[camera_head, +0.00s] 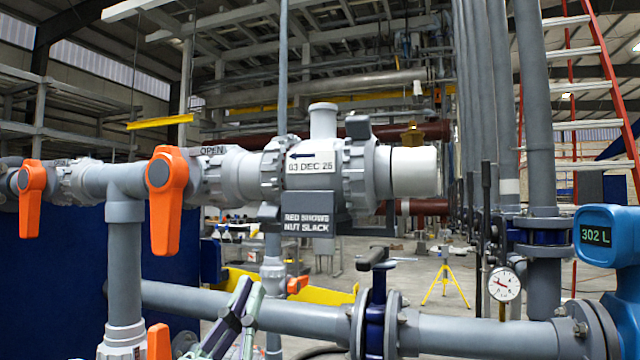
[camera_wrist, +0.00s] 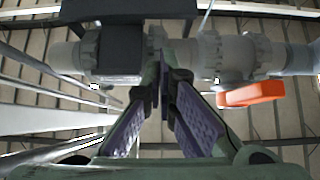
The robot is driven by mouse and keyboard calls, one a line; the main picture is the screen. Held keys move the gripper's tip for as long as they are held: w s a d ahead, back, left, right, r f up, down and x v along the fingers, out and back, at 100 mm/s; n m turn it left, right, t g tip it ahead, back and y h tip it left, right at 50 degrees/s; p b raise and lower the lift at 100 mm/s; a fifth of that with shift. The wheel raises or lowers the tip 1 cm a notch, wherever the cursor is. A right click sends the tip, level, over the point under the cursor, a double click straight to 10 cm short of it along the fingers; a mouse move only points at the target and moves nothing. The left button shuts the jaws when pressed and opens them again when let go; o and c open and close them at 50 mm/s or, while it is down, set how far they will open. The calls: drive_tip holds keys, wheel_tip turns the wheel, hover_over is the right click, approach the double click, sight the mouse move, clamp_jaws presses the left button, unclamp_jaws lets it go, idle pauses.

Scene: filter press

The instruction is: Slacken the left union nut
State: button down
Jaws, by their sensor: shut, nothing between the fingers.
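The left union nut (camera_head: 271,170) is a grey ribbed ring on the horizontal grey pipe, left of the valve body with the arrow and date label (camera_head: 310,163). In the wrist view the nut (camera_wrist: 156,40) appears just beyond my fingertips and is partly hidden by them. My gripper (camera_head: 249,290) is below the pipe in the head view, fingers pointing up. In the wrist view my gripper (camera_wrist: 164,72) has its tips together and holds nothing. It looks apart from the nut. A dark plate (camera_head: 307,222) reads "RED SHOWS NUT SLACK". I see no red at the nut.
The right union nut (camera_head: 357,172) sits beyond the valve body. An orange handle (camera_head: 167,200) hangs left of the left nut. A lower grey pipe (camera_head: 460,336) with a dark lever valve (camera_head: 376,300) runs below. A pressure gauge (camera_head: 504,284) stands at right.

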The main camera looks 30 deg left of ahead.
drive_tip(key=r+p+x, duration=0.1)
drive_tip(key=p+x, duration=0.6)
drive_tip(key=x, duration=0.2)
drive_tip(key=shift+s+d+h, duration=0.25)
drive_tip(key=shift+s+h, duration=0.05)
drive_tip(key=shift+s, duration=0.05)
drive_tip(key=shift+r, duration=0.1)
